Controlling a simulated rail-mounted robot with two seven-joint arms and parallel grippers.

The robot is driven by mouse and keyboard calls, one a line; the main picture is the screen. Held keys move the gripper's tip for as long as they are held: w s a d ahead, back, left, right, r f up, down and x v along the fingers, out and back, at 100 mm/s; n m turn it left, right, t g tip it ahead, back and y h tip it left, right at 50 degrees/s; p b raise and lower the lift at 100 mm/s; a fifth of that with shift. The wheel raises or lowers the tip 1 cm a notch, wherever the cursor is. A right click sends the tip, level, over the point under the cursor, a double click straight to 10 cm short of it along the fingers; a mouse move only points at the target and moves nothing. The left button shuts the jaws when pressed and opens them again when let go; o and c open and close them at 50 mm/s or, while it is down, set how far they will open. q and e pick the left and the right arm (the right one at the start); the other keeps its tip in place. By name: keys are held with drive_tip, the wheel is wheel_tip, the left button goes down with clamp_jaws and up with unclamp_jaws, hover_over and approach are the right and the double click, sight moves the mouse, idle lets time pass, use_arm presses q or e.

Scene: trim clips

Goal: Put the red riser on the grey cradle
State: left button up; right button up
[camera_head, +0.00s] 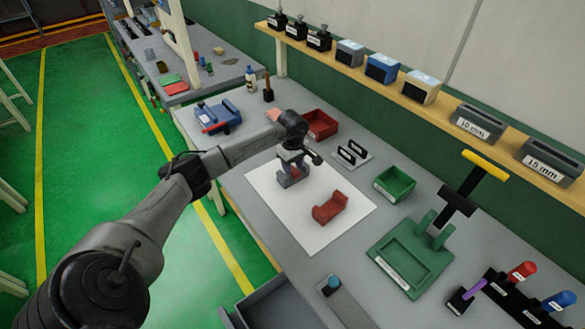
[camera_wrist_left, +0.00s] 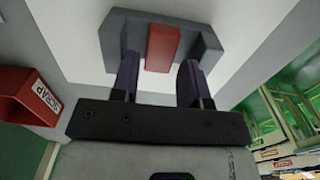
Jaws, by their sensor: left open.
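The grey cradle (camera_head: 288,183) lies on the white sheet, partly hidden under my left gripper (camera_head: 291,164). The wrist view shows the cradle (camera_wrist_left: 208,45) as a U-shaped block with two raised ends. The red riser (camera_wrist_left: 162,48) is an upright-looking red block in the middle of the cradle, between its ends. It shows only as a small red patch in the head view (camera_head: 294,172). My left gripper is open, its fingers (camera_wrist_left: 159,75) on either side of the riser with gaps visible. My right gripper is not in view.
A red U-shaped cradle (camera_head: 330,208) lies on the white sheet (camera_head: 310,242) close by. A red scrap bin (camera_head: 321,124), a green bin (camera_head: 394,184), a stand with black clips (camera_head: 352,153) and a green fixture (camera_head: 410,252) stand around the sheet.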

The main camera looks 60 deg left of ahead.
sight(293, 170)
use_arm(q)
wheel_tip(293, 170, up, 10)
idle(0.4)
idle(0.3)
